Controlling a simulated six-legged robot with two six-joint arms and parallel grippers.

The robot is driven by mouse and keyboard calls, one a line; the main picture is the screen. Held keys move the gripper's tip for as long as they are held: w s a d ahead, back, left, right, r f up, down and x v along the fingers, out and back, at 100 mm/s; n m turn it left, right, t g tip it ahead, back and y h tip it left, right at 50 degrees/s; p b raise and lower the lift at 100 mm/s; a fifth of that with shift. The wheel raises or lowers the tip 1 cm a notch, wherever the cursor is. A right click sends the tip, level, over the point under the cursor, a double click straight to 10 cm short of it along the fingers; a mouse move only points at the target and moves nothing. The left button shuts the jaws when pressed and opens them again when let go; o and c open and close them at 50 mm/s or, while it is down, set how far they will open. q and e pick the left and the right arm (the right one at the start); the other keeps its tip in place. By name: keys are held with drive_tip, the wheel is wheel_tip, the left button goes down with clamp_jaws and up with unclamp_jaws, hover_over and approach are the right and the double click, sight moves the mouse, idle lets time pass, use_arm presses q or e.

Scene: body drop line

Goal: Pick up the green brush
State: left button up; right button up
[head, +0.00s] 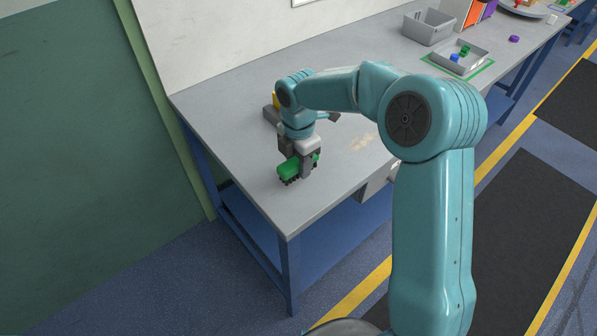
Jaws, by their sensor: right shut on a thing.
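The green brush (288,170) is at the near left part of the grey workbench (230,127), with dark bristles on its underside. My right gripper (302,165) points down and is shut on the brush. Its fingers hide part of the brush, and a bit of green shows on their right side. I cannot tell whether the bristles touch the bench top. My left gripper is not in view.
A grey and yellow object (271,113) stands behind my right gripper. Brownish debris (364,141) lies on the bench to its right. A grey tray (481,62) with small blue and green pieces and a grey bin (428,27) are farther back. The front left bench corner is clear.

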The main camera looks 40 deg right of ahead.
wheel_tip(320, 180, up, 16)
drive_tip(key=shift+f+p, duration=0.25)
drive_tip(key=shift+p, duration=0.1)
